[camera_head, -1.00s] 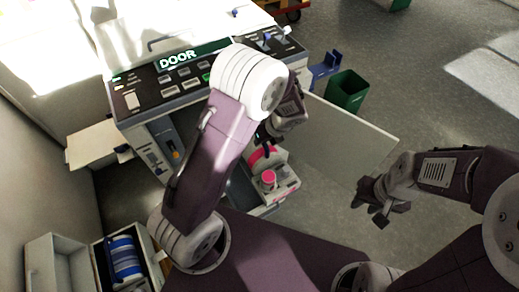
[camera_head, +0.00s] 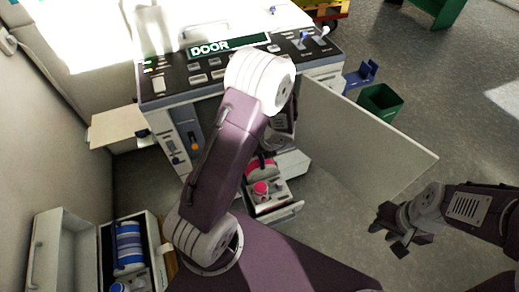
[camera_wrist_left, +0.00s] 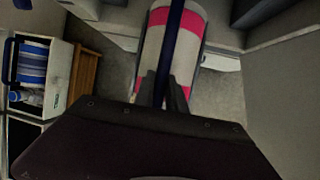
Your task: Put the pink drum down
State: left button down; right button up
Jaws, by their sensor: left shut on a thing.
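The pink drum, pink and white banded, shows in the left wrist view (camera_wrist_left: 187,28) with a dark blue bar running along its front. My left gripper (camera_wrist_left: 163,92) is shut at the near end of that bar, on the drum. In the head view the pink drum (camera_head: 262,163) shows only in part, behind my left arm, and the left fingertips are hidden there. Whether the drum touches anything below it cannot be told. My right gripper (camera_head: 393,230) is open and empty over the floor at the right.
A machine with a DOOR panel (camera_head: 229,46) stands ahead, its large pale door (camera_head: 365,145) swung open. A pulled-out drawer (camera_head: 280,212) holds a pink-capped bottle (camera_head: 261,188). A blue drum (camera_head: 127,243) sits in an open cabinet at left. A green bin (camera_head: 380,101) stands beyond the door.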

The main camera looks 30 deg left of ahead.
pick_arm(q)
jog(key=shift+f, duration=0.1)
jog(key=c, duration=1.4)
grip_release()
jog(key=shift+o, duration=0.2)
jog(key=p+v, duration=0.5)
jog(key=v, duration=0.6)
jog(key=s+d+r+n+h, duration=0.1)
jog(key=s+n, duration=0.4)
jog(key=n, duration=0.8)
jog(key=s+d+r+n+h, duration=0.2)
jog(key=s+n, duration=0.4)
jog(key=n, duration=0.7)
notch_tip(320, 180, up, 2)
jog(key=shift+d+r+n+g+h+p, duration=0.2)
jog(key=shift+d+n+g+h+p, duration=0.15)
jog(key=shift+h, duration=0.45)
